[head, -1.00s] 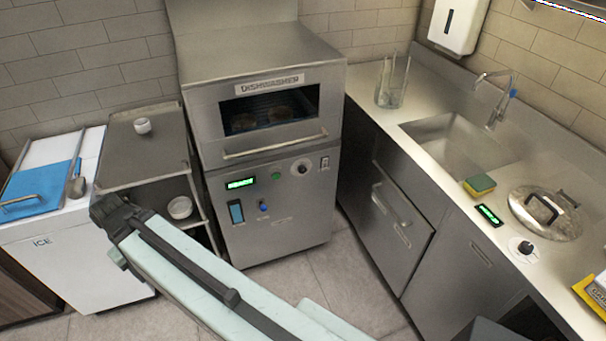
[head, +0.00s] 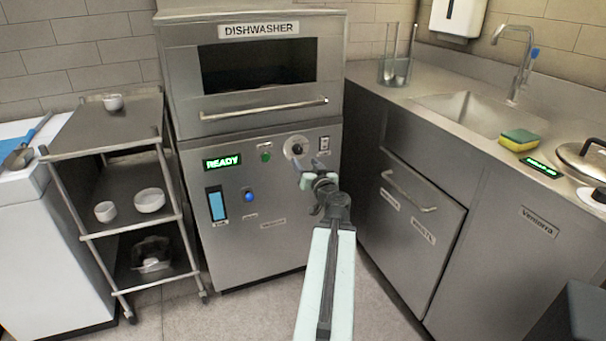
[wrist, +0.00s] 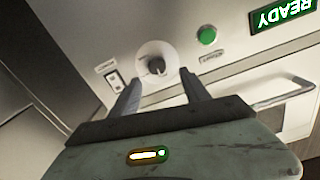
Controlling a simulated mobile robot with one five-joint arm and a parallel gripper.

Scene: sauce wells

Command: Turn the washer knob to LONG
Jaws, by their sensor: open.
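The dishwasher (head: 235,130) stands ahead with its lit READY display (head: 222,162). Its round knob (head: 296,147) has a pale dial plate and sits at the upper right of the front panel. In the wrist view the knob (wrist: 156,66) shows dark at the centre of its pale disc, between and beyond the two fingers. My gripper (head: 318,170) is open, just below and to the right of the knob in the head view. In the wrist view my gripper (wrist: 160,95) points at the knob, apart from it and empty. The knob's dial lettering is too small to read.
A green button (head: 266,156), a blue button (head: 249,196) and a small switch (head: 324,144) share the panel. The door handle (head: 265,109) juts out above. A shelf cart (head: 110,150) stands left, and a sink counter (head: 375,85) right. Floor is clear in front.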

